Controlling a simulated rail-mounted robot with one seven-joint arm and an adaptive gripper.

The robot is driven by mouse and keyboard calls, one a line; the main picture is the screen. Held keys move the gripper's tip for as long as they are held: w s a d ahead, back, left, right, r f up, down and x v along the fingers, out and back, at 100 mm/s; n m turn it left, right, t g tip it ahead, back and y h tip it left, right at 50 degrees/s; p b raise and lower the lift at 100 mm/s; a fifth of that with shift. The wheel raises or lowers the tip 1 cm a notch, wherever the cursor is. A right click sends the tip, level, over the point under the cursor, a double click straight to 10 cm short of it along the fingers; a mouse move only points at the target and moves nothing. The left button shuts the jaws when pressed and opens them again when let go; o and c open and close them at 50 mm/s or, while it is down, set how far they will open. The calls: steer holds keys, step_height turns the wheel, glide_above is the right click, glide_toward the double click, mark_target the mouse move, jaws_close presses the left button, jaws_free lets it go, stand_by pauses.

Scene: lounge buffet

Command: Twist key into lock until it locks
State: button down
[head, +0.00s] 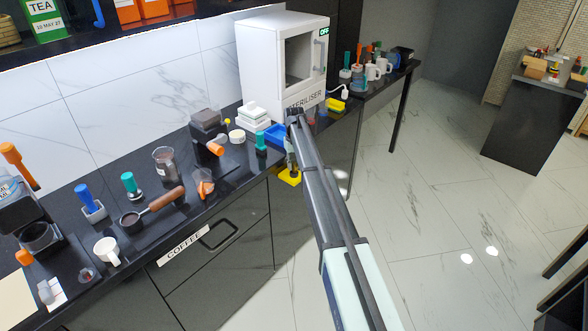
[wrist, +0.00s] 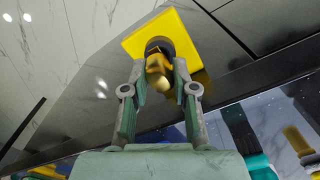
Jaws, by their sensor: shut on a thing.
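A yellow square lock plate (wrist: 188,28) shows at the top of the wrist view, with a dark round lock (wrist: 157,43) at its middle. A brass-coloured key (wrist: 158,80) points from the lock toward the wrist camera. My gripper (wrist: 159,69) has one finger on each side of the key and is shut on it. How deep the key sits in the lock is hidden. In the head view the yellow plate (head: 290,178) is at the cabinet front, below the counter edge, with my gripper (head: 292,165) just above it; the key cannot be made out there.
The dark counter (head: 225,180) runs close beside my gripper. Coffee tools and a white mug (head: 106,250) are further left.

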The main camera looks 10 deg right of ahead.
mark_target(294, 163)
steer(key=shift+r+p, duration=1.25)
steer(key=shift+r, duration=2.1)
